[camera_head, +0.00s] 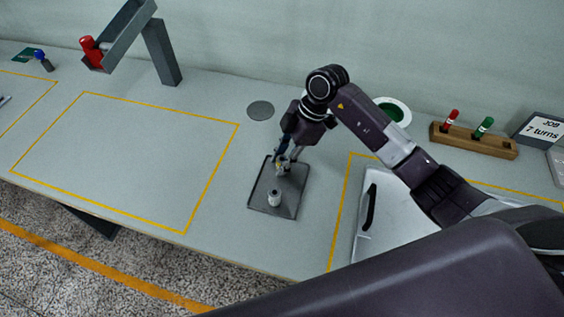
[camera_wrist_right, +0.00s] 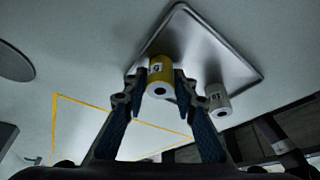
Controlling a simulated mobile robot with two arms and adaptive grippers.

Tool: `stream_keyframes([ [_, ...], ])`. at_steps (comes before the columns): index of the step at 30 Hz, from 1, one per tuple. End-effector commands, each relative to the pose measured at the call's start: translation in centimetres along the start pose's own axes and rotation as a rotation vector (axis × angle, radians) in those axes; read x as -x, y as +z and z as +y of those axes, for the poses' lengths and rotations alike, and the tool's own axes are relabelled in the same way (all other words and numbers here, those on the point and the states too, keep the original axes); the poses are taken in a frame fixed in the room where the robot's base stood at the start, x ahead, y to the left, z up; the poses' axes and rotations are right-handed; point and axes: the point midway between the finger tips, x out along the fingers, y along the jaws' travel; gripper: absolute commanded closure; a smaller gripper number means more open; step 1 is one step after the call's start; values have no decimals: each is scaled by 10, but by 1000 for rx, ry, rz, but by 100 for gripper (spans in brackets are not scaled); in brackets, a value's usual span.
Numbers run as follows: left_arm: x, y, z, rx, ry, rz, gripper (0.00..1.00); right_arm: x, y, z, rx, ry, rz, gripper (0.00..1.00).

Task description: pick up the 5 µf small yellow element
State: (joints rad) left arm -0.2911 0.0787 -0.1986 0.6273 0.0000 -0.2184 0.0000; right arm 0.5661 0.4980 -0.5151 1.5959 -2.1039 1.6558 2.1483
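The small yellow element (camera_wrist_right: 161,72) is a short upright cylinder with a dark hole in its top and a small dark mark on its side. It stands on the dark metal tray (camera_head: 258,198), and in the head view only a bit of yellow (camera_head: 278,166) shows under my gripper. My right gripper (camera_head: 286,160) points down over it. In the wrist view, the fingers of my right gripper (camera_wrist_right: 160,78) are on either side of the element, apart and very close to its sides. A white-grey cylinder (camera_head: 274,198) stands nearby on the tray. My left gripper is not in view.
A grey disc (camera_head: 260,110) lies behind the tray. A wooden rack (camera_head: 474,140) with red and green pegs and a job sign (camera_head: 541,129) are at right. A grey stand (camera_head: 161,55) holding a red piece is at left. The left yellow-outlined area is clear.

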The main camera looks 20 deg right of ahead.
Motion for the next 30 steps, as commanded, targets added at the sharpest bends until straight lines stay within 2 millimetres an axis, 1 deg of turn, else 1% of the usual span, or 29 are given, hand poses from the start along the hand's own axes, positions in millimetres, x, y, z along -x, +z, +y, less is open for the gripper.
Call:
stream_keyframes([
  [1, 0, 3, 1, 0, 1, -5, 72, 0, 0, 0, 0, 0, 0, 82],
  [6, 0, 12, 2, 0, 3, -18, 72, 0, 0, 0, 0, 0, 0, 100],
  [14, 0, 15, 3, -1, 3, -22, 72, 2, 0, 0, 0, 1, 1, 100],
  [17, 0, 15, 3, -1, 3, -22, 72, 6, -2, 1, 1, 1, 1, 100],
  [20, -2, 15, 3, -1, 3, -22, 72, 14, -6, 1, 1, 2, 1, 100],
  [23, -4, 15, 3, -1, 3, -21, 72, 29, -12, 1, 3, 4, 0, 100],
  [26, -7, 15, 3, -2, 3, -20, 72, 51, -21, 2, 4, 7, 1, 100],
  [30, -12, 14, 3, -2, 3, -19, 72, 90, -37, 2, 5, 8, 0, 100],
])
